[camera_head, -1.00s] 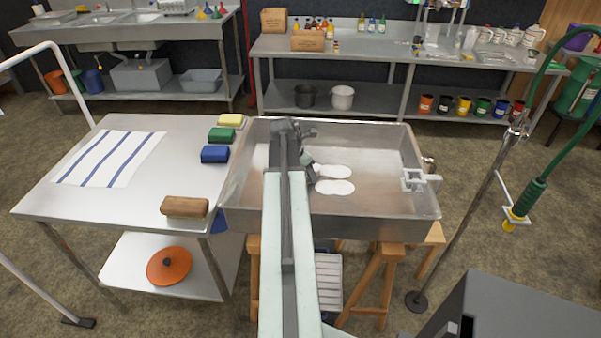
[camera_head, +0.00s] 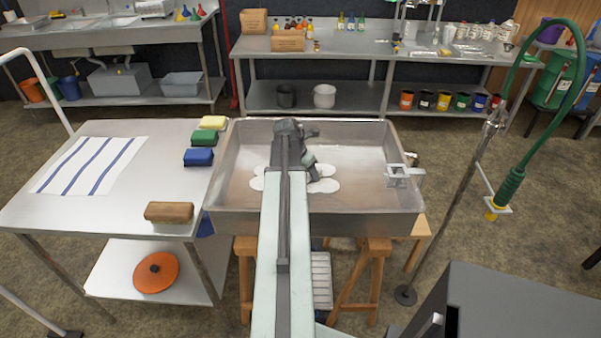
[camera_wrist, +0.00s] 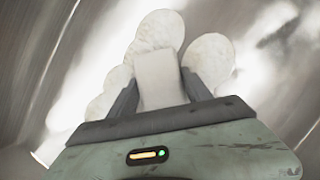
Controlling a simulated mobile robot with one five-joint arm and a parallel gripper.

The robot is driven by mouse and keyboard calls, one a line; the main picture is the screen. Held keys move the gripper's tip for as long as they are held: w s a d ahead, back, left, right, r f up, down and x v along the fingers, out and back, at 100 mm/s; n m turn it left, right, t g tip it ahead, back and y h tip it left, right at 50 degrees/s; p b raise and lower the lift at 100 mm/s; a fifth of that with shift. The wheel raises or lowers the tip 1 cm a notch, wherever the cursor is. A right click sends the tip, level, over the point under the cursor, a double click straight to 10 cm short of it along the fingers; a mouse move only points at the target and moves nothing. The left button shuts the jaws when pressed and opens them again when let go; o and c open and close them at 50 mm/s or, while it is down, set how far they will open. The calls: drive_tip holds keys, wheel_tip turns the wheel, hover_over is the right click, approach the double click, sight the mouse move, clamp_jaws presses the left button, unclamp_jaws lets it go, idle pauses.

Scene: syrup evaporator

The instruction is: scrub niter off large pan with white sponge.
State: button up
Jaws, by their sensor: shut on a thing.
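The large steel pan (camera_head: 365,220) stands in the middle of the head view. White round niter patches lie on its floor; they show right of my arm (camera_head: 326,185) and left of it (camera_head: 257,178). In the wrist view, niter patches (camera_wrist: 158,28) lie beyond and on both sides of the sponge. My gripper (camera_wrist: 158,90) is shut on the white sponge (camera_wrist: 160,75) and holds it low over the pan floor among the patches. Whether the sponge touches the floor is unclear. In the head view my arm hides the sponge.
A steel table (camera_head: 100,210) left of the pan holds a striped cloth (camera_head: 90,165), a wooden-backed brush (camera_head: 169,212) and yellow, green and blue sponges (camera_head: 198,157). A bracket (camera_head: 400,175) sits on the pan's right rim. A hose stand (camera_head: 455,200) is at the right.

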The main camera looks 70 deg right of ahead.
drive_tip(key=shift+s+d, duration=0.2)
drive_tip(key=shift+s, duration=0.3)
drive_tip(key=shift+s+a, duration=0.15)
drive_tip(key=shift+a, duration=0.35)
drive_tip(key=shift+s+a, duration=0.15)
drive_tip(key=shift+a, duration=0.35)
drive_tip(key=shift+w+a+f, duration=0.1)
drive_tip(key=shift+w+a, duration=0.15)
drive_tip(key=shift+w, duration=0.4)
drive_tip(key=shift+w+a, duration=0.2)
drive_tip(key=shift+w, duration=0.4)
drive_tip(key=shift+w+a, duration=0.5)
drive_tip(key=shift+w, duration=0.75)
drive_tip(key=shift+w+a, duration=0.45)
drive_tip(key=shift+w, duration=0.85)
drive_tip(key=shift+w+a, duration=0.5)
drive_tip(key=shift+w, duration=0.75)
drive_tip(key=shift+s+d, duration=0.45)
drive_tip(key=shift+s, duration=0.7)
drive_tip(key=shift+s+d, duration=0.4)
drive_tip(key=shift+s, duration=0.7)
drive_tip(key=shift+s+d, duration=0.45)
drive_tip(key=shift+s, duration=0.7)
drive_tip(key=shift+s, duration=0.1)
drive_tip(key=shift+s+d, duration=0.3)
drive_tip(key=shift+s, duration=0.5)
drive_tip(key=shift+s+d, duration=0.3)
drive_tip(key=shift+s, duration=0.5)
